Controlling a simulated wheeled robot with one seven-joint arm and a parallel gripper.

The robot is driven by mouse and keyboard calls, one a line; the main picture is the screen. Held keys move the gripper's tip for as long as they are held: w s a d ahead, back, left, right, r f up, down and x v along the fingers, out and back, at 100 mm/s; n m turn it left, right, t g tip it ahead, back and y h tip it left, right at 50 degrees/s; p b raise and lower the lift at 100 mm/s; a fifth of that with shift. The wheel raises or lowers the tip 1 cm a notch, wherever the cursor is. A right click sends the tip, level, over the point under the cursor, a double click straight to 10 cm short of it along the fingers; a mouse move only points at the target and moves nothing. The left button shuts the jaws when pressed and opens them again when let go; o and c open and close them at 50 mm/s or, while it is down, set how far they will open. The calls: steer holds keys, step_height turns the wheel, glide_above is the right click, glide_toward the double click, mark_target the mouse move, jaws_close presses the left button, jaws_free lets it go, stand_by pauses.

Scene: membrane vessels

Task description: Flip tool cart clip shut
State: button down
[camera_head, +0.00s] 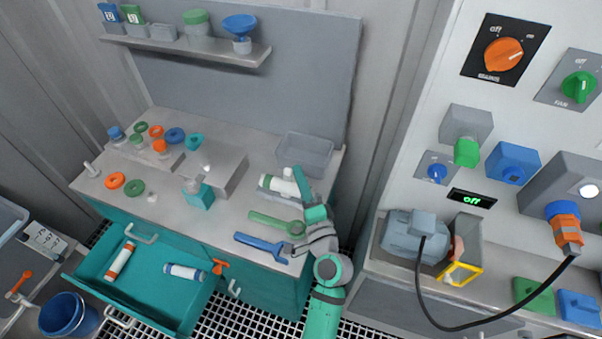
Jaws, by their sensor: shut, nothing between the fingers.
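A grey tool cart (12,262) stands at the far left and is cut off by the picture's edge. A small orange lever-like part (20,283), which looks like the clip, sits on its front at a slant; it is too small to tell how far open it stands. My gripper (300,249) is shut and empty over the bench's right end, close to the blue wrench (258,243). My own arm partly hides it. It is far from the cart, with the open drawer between them.
The teal drawer (108,252) is pulled out, holding two tubes. A blue bucket (62,314) stands by the cart. The bench (232,212) carries rings, a green wrench (270,222) and a grey bin (305,152). A black cable (480,325) hangs at the right.

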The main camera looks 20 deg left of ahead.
steer(key=shift+s+f, duration=0.1)
stand_by(0.5)
step_height(320, 180, up, 3)
steer(key=w+d, duration=0.2)
steer(key=d, duration=0.1)
steer(key=s+d+f, duration=0.5)
steer(key=f, duration=0.1)
steer(key=shift+s+f, duration=0.25)
steer(key=shift+f, duration=0.05)
stand_by(0.4)
